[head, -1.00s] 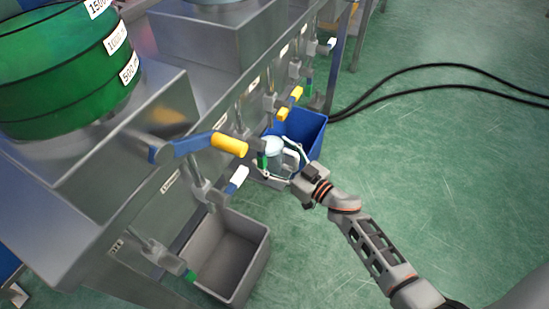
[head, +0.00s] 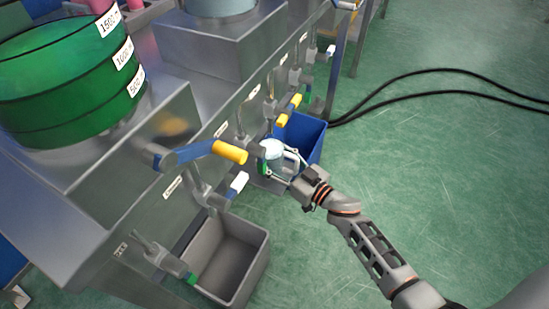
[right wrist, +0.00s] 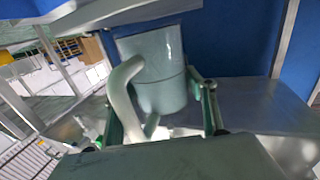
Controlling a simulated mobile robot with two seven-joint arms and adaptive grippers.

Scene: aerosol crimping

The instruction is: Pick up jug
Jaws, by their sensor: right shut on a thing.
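The jug (head: 272,149) is pale blue-white with a handle, and it stands out in front of the steel bench's valves, beside the blue bin. In the right wrist view the jug (right wrist: 160,70) fills the middle, with its curved handle on the left side. My right gripper (head: 291,164) reaches it from the lower right and is shut on the jug; its fingers show on either side of the handle and lower body in the right wrist view (right wrist: 165,115). Part of the jug is hidden behind the fingers in the head view. My left gripper is not in view.
A blue bin (head: 312,140) stands just behind the jug, and a grey bin (head: 262,262) stands nearer. Valves with yellow handles (head: 230,151) stick out from the steel bench (head: 75,215). Black cables (head: 440,69) lie on the green floor, which is open to the right.

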